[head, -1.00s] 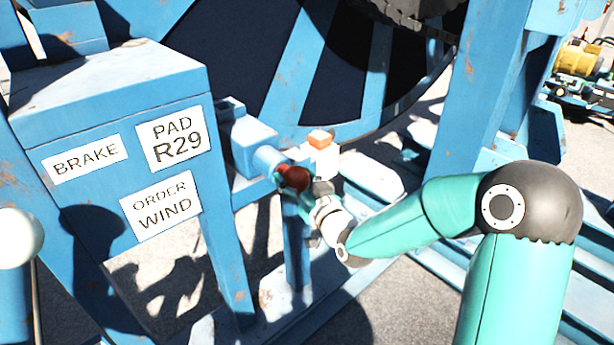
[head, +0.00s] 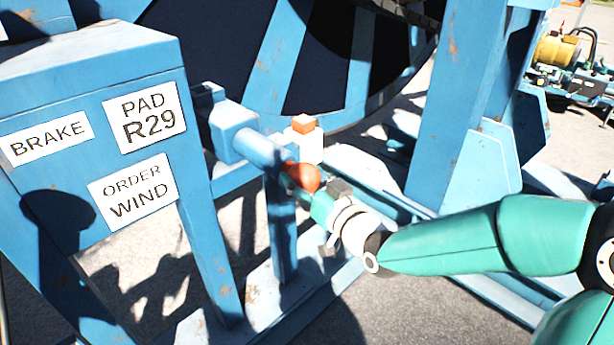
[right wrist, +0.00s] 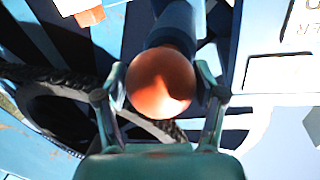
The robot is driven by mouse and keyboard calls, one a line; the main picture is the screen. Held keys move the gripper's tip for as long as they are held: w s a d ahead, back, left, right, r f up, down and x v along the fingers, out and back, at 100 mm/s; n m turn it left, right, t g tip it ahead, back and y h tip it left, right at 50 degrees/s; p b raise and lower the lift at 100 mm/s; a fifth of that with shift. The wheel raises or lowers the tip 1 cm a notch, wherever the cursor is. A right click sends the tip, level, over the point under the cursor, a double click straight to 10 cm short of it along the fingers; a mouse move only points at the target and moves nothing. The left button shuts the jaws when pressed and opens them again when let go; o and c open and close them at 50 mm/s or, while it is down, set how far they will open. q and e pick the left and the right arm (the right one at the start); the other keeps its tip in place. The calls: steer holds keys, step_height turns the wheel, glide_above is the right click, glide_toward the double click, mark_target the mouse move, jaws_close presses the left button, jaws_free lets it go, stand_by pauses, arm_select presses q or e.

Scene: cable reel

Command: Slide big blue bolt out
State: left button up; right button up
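The big blue bolt (head: 262,149) is a thick blue cylinder sticking out of a blue square housing (head: 229,124) beside the box of signs. A red-orange ball knob (head: 303,177) sits on its outer end. My right gripper (head: 314,190) is at this knob, its arm coming in from the right. In the right wrist view the knob (right wrist: 160,83) lies between the two fingers of my right gripper (right wrist: 161,82), which close on its sides. The bolt (right wrist: 175,28) runs away behind the knob. The fingertips are partly hidden in the head view. My left gripper is not in view.
A blue box with a BRAKE label (head: 47,138) and a PAD R29 label (head: 145,117) stands at left. A white post with an orange top (head: 304,124) is close behind the knob. A blue upright (head: 455,110) and the reel stand behind. Open ground lies in front.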

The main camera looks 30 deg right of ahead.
steer(key=shift+o, duration=1.2)
steer(key=shift+s+d+r, duration=0.1)
steer(key=shift+s, duration=0.05)
steer(key=shift+o, duration=0.3)
steer(key=s, duration=0.4)
steer(key=s+d, duration=0.1)
steer(key=s, duration=0.2)
steer(key=shift+s, duration=0.1)
